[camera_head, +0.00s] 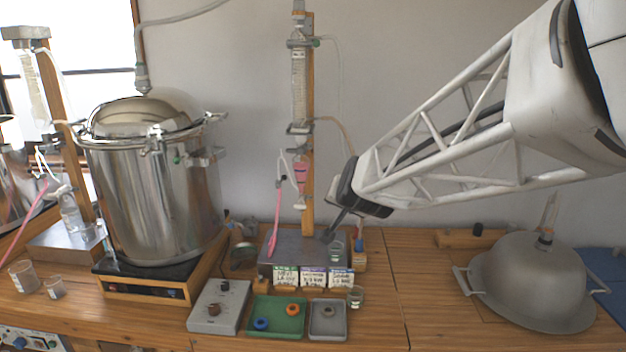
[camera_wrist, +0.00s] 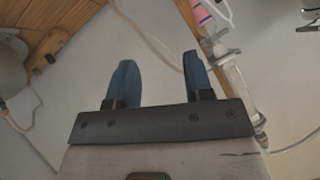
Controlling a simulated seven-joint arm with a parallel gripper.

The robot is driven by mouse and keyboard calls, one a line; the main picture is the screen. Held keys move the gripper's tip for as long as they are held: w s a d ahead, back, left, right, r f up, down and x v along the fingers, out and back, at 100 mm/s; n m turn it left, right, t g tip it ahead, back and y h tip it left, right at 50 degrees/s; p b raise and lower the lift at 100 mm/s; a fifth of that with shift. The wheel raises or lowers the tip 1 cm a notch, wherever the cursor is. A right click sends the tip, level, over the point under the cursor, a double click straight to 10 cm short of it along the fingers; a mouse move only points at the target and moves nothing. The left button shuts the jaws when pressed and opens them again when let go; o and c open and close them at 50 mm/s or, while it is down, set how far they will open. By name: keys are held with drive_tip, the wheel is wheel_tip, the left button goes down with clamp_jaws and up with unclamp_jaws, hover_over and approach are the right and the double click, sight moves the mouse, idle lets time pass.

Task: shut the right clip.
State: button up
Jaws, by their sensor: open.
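The steel distiller pot (camera_head: 155,195) stands at the left with its domed lid (camera_head: 140,115) on. Metal clip fittings show at the rim: one at the right (camera_head: 214,118) sticks outward, and another sits at the front (camera_head: 153,140). At this size I cannot tell for sure whether the right clip is open or closed. My gripper (camera_head: 330,234) is well right of the pot, low over the grey stand base by the glass column. In the wrist view my gripper (camera_wrist: 158,62) has two blue fingers spread apart with nothing between them. No clip shows clearly there.
The glass column on its wooden post (camera_head: 308,190) stands just left of my gripper. A detached grey dome lid (camera_head: 535,280) lies at the right.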

drive_tip(key=w+a+f+m+t+h, duration=0.1)
drive_tip(key=w+a+m+t, duration=0.1)
drive_tip(key=w+a, duration=0.5)
drive_tip(key=w+a+f+m+t, duration=0.15)
drive_tip(key=w+a, duration=0.25)
drive_tip(key=w, duration=0.5)
drive_tip(key=m+t+h, duration=0.4)
drive_tip(key=h, duration=0.1)
approach(283, 179)
drive_tip(key=w, duration=0.2)
drive_tip(key=shift+w+d+r+g, duration=0.1)
drive_tip(key=shift+d+r+g, duration=0.15)
drive_tip(key=shift+r, duration=0.05)
drive_tip(key=shift+w, duration=0.1)
drive_tip(key=shift+w+d, duration=0.2)
drive_tip(key=shift+w, duration=1.05)
drive_tip(key=shift+w+d, duration=0.2)
drive_tip(key=shift+w, duration=1.05)
drive_tip(key=shift+w+d, duration=0.2)
drive_tip(key=shift+w, duration=1)
drive_tip(key=shift+c, duration=0.3)
